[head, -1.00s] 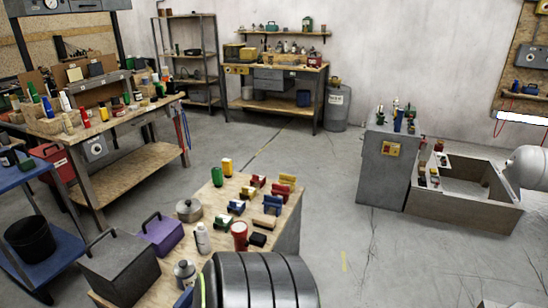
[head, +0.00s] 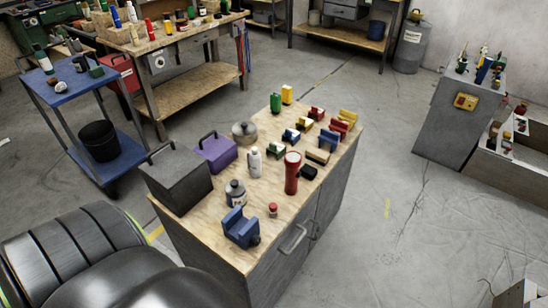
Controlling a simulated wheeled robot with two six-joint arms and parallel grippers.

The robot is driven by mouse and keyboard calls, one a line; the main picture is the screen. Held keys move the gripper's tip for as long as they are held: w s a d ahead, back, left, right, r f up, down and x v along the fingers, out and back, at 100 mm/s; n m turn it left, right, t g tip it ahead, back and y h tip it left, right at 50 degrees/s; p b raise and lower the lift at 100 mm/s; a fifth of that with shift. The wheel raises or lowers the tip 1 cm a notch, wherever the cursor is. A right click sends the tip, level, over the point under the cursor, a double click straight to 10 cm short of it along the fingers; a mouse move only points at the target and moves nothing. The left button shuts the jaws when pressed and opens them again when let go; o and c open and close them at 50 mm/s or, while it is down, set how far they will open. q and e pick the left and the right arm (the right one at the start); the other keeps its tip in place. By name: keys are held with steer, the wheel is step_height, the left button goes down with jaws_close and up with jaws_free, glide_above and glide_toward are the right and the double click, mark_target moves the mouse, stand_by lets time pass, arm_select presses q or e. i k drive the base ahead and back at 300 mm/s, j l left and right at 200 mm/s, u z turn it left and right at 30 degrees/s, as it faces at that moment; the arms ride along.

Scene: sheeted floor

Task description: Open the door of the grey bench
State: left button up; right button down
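The grey bench (head: 172,232) stands in the middle of the head view, with a light wooden top and grey sides. Its door face is turned to the lower right. A grey door (head: 278,272) with a bar handle (head: 294,240) is on the near part of this face, and another grey panel (head: 336,190) is beyond it. The door looks shut. Neither of my grippers can be made out. A dark ribbed part of my own body fills the lower left and hides the floor in front of the bench's left end.
On the bench top are a grey toolbox (head: 176,180), a purple box (head: 216,152), a red flashlight (head: 292,173), a blue vise-like block (head: 240,228) and several small items. A blue cart (head: 75,92) stands left. The floor (head: 400,235) right of the door face is mostly clear.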

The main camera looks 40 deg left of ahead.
mark_target(267, 291)
steer(key=u, duration=1.15)
